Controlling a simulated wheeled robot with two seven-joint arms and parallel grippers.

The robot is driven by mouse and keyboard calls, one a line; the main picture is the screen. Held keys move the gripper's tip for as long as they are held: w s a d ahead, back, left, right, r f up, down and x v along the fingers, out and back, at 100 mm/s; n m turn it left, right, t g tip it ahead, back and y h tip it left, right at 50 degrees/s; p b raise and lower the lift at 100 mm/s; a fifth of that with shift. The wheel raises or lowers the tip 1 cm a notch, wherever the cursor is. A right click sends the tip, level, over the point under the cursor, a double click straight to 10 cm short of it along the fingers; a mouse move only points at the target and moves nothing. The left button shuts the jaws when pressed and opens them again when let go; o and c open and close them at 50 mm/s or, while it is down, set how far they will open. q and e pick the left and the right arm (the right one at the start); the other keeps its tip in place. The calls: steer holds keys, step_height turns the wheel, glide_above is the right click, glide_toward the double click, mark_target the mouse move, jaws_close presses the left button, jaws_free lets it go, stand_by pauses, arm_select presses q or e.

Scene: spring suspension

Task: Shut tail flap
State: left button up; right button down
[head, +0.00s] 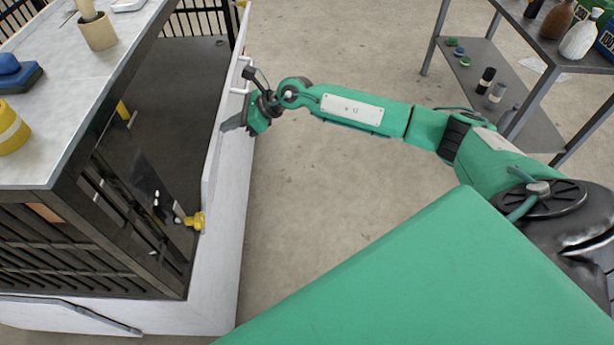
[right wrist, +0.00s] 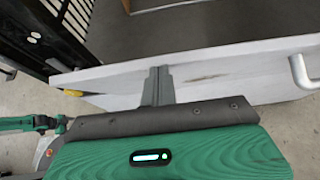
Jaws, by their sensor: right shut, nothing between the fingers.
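The tail flap is a long white panel (head: 213,155) along the right side of the dark cargo bed in the head view. It looks roughly upright; I cannot tell if it is fully closed. White handles (head: 240,88) sit on its outer face. My right gripper (head: 234,124) is shut and empty at the flap's top edge. In the right wrist view my closed fingers (right wrist: 157,83) overlap the white flap (right wrist: 215,70); contact is unclear. A handle (right wrist: 303,72) shows at the right there. My left gripper is not seen in the head view.
A yellow catch (head: 195,220) sits at the flap's near end. A worktop (head: 75,75) with a yellow roll (head: 12,130) and a blue block (head: 15,72) stands left. A grey shelf (head: 480,85) with bottles stands right. Floor (head: 330,185) between is clear.

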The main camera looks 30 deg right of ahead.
steer(key=shift+w+a+r+g+h+p, duration=0.15)
steer(key=shift+w+a+r+p, duration=0.15)
steer(key=shift+a+p, duration=0.3)
steer(key=shift+w+a+r+g+h+p, duration=0.15)
steer(key=shift+w+a+r+p, duration=0.1)
steer(key=shift+a+p, duration=0.35)
steer(key=a+p, duration=0.1)
steer(key=w+a+h+p, duration=0.1)
steer(key=shift+w+r+g+p, duration=0.2)
steer(key=shift+r+g+p, duration=0.1)
steer(key=shift+r, duration=0.05)
steer(key=shift+w+a+p, duration=0.2)
steer(key=shift+a+p, duration=0.1)
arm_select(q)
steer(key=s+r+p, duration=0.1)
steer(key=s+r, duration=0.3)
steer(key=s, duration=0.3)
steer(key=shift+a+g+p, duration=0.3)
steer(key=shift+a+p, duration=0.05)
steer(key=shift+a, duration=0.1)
arm_select(e)
steer(key=shift+w+a+r+g+h, duration=0.15)
steer(key=shift+w+a+h, duration=0.25)
steer(key=shift+a, duration=0.2)
steer(key=shift+w+a+g+h, duration=0.15)
steer(key=shift+w+a+h, duration=0.2)
steer(key=shift+a, duration=0.25)
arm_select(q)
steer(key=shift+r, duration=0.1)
